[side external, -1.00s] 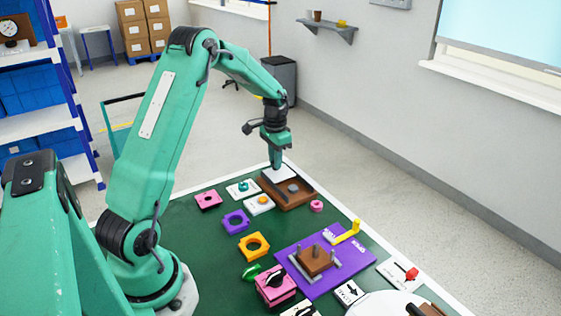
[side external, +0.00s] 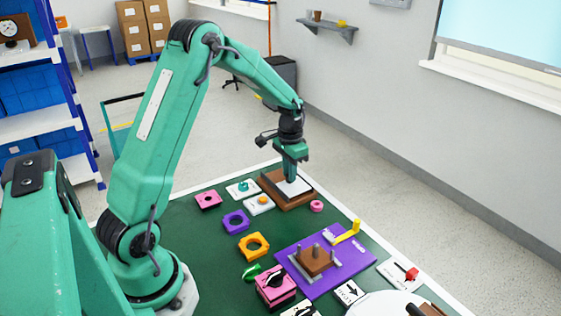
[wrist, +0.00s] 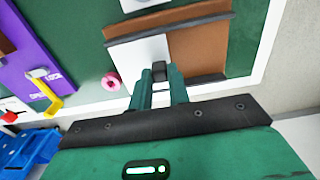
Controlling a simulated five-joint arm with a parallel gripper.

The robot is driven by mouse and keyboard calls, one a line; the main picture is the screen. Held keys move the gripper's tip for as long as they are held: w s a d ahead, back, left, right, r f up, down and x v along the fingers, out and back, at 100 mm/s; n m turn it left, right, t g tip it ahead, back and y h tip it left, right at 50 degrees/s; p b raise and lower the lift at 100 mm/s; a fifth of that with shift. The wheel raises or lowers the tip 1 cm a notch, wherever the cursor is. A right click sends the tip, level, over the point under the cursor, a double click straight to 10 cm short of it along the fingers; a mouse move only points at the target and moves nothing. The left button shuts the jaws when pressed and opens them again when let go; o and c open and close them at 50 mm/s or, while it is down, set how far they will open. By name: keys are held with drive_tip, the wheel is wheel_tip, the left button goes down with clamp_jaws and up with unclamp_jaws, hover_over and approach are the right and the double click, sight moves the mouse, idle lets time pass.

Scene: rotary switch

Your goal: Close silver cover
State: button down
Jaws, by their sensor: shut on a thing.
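The silver cover (side external: 299,188) is a flat pale square plate on the brown wooden box (side external: 271,181) at the table's far end. In the wrist view the cover (wrist: 135,58) lies over the left part of the box (wrist: 200,50), between two dark rails, and the right part shows bare brown. My gripper (side external: 290,178) points down at the cover. In the wrist view my gripper (wrist: 160,82) is shut on a small dark grey handle (wrist: 158,70) at the cover's right edge. The recess with the grey knob seen earlier is hidden.
A pink ring (side external: 316,206) lies right beside the box. White blocks with a teal knob (side external: 243,186) and an orange button (side external: 262,201) stand to its left. A purple board (side external: 345,262) with a yellow lever (side external: 347,232) is nearer.

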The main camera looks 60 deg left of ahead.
drive_tip(key=shift+d, duration=0.3)
drive_tip(key=c, duration=1.3)
unclamp_jaws()
drive_tip(key=shift+a, duration=0.1)
drive_tip(key=shift+r, duration=0.15)
wheel_tip(320, 180, up, 7)
drive_tip(key=shift+f, duration=0.1)
drive_tip(key=shift+r, duration=0.4)
